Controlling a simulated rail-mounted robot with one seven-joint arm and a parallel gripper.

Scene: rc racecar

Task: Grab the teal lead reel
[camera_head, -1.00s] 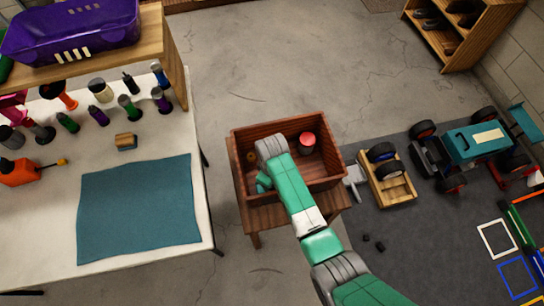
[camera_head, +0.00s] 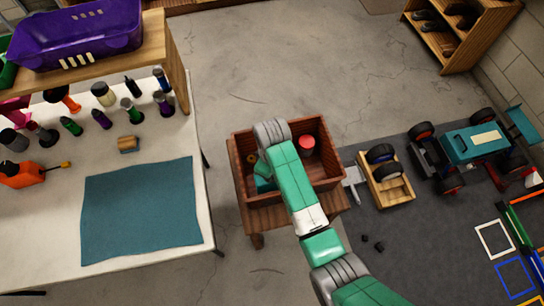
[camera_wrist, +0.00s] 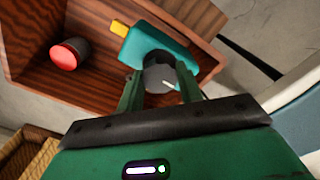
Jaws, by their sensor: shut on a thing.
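The teal lead reel (camera_wrist: 150,44) shows in the wrist view as a teal body with a yellow tab and a dark grey round part. It is at the wooden crate (camera_head: 240,188), near one wall. My gripper (camera_wrist: 158,78) has its two green fingers on either side of the grey part and is shut on it. In the head view a bit of teal (camera_head: 263,184) shows inside the crate, left of my arm. My arm hides the fingers and most of the reel there.
A red-topped cylinder (camera_head: 307,144) stands in the crate's far right part and also shows in the wrist view (camera_wrist: 68,54). A white table (camera_head: 60,240) with bottles and a teal mat is left. A teal racecar (camera_head: 470,145) and a wooden carrier (camera_head: 390,190) are right.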

